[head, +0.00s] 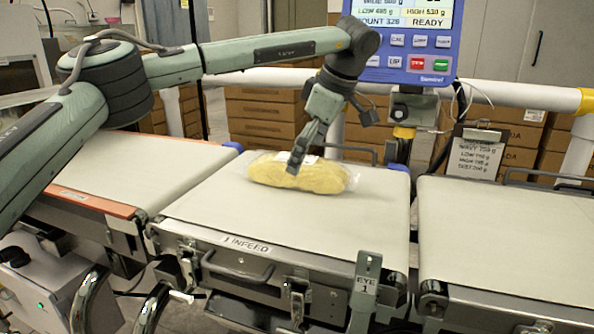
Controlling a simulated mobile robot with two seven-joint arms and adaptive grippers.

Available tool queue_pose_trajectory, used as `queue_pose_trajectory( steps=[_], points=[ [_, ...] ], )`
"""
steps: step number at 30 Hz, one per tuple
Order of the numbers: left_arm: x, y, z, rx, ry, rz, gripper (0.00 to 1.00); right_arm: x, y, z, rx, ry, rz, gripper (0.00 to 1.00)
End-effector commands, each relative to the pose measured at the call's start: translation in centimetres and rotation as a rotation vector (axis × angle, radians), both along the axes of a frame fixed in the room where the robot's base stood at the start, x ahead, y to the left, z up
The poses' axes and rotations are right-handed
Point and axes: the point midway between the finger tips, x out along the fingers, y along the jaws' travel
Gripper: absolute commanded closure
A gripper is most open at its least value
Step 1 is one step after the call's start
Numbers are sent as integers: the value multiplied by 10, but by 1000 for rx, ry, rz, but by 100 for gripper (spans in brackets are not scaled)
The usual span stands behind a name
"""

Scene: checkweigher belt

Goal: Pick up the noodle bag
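The noodle bag (322,177) is a clear bag of yellow noodles. It lies lengthwise on the middle belt, marked 1 INFEED, near the belt's back part. My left gripper (294,167) comes down from above, with its fingertips at the left half of the bag. One finger shows in front of the bag. The other is mostly hidden, so I cannot tell whether the fingers are closed on it. The bag appears to rest on the belt. My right gripper is not in view.
The middle belt (235,210) is otherwise bare. A right belt (510,235) and a left belt (140,165) flank it, both empty. A blue weight display (410,40) stands behind. An EYE 1 post (365,285) rises at the front edge. Cardboard boxes (265,115) are stacked beyond.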

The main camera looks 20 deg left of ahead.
Motion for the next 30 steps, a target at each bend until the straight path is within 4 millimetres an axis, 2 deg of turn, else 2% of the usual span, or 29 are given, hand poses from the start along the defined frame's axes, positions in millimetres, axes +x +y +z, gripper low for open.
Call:
queue_pose_trajectory(
  steps=[4, 9, 17, 30],
  points=[
    [5, 10, -16, 0, 4, 1, 0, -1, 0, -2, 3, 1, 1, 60],
    [10, 19, -38, 1, 3, -1, 0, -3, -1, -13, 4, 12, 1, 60],
    [10, 20, -41, 0, 0, -1, 1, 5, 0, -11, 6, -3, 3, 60],
    [10, 20, -41, 0, 1, -1, 56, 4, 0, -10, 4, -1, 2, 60]
  ],
)
